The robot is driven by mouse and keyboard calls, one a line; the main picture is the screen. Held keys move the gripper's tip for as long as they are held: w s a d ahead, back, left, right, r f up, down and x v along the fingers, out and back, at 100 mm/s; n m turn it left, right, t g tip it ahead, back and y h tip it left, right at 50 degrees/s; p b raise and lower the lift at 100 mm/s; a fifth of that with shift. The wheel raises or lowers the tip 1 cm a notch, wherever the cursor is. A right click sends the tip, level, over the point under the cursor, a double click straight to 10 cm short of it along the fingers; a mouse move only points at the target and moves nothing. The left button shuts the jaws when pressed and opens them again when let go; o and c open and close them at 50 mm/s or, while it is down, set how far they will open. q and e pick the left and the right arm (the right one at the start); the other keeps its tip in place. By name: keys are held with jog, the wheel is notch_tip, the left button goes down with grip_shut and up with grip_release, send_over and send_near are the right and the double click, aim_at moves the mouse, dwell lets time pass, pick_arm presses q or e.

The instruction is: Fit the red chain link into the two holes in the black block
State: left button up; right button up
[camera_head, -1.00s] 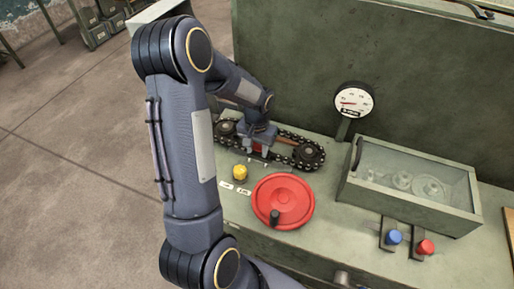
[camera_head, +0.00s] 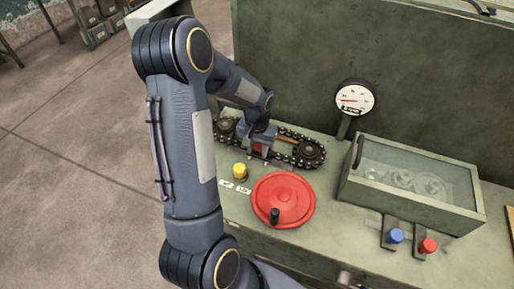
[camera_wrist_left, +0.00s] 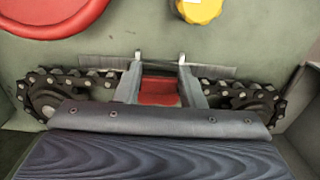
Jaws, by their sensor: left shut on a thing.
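In the left wrist view the red chain link (camera_wrist_left: 159,90) lies between the two grey fingers of my left gripper (camera_wrist_left: 160,60), which is shut on it. In the head view the gripper (camera_head: 260,155) is low over the chain run on the bench, and a little red (camera_head: 260,148) shows below it. The dark roller chain (camera_wrist_left: 65,85) shows on the left of the fingers, and more chain (camera_wrist_left: 240,97) shows on the right. I cannot make out the black block or its two holes, nor whether the link touches them. My right gripper is not in view.
Dark sprockets (camera_head: 309,151) carry the chain. A red handwheel (camera_head: 285,195) and a yellow knob (camera_head: 239,171) stand in front of it. A gauge (camera_head: 354,99), a glass-topped box (camera_head: 415,185) and blue (camera_head: 396,236) and red (camera_head: 428,245) knobs are further right.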

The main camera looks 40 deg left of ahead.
pick_arm(q)
jog(key=shift+f+b, duration=0.55)
dwell(1.0)
jog(key=o, duration=1.7)
notch_tip(320, 180, up, 8)
jog(key=p, duration=0.6)
jog(key=shift+r, duration=0.25)
